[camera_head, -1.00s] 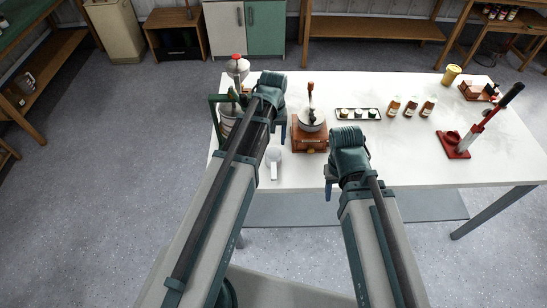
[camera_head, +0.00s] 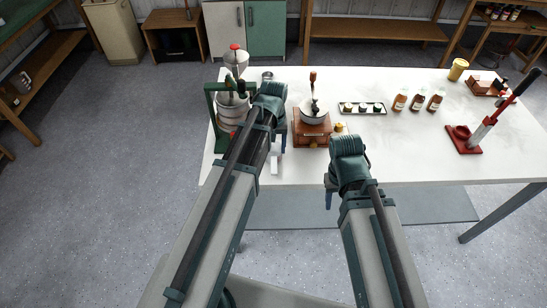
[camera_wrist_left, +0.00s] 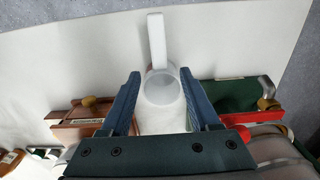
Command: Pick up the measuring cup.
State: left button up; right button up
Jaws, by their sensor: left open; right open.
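The measuring cup is a small white cup with a long flat handle. In the left wrist view the cup (camera_wrist_left: 161,88) lies between the two blue fingers of my open left gripper (camera_wrist_left: 160,78), its handle pointing away from the gripper. I cannot tell whether the fingers touch it. In the head view only its handle (camera_head: 274,166) shows near the table's front edge; my left gripper (camera_head: 277,142) hides the rest. My right gripper (camera_head: 329,199) is open and empty at the table's front edge, partly hidden by its own arm.
The white table (camera_head: 400,150) carries a wooden grinder (camera_head: 312,132) just right of my left gripper. A green-framed press (camera_head: 212,108) with a metal vessel stands to its left. A tray of small jars (camera_head: 362,108), several bottles and a red-based stand (camera_head: 464,141) are farther right.

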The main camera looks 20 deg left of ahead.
aim_at(274, 157)
pick_arm(q)
notch_tip(274, 157, down, 6)
jog(key=b, duration=0.5)
jog(key=shift+r, duration=0.25)
grip_shut()
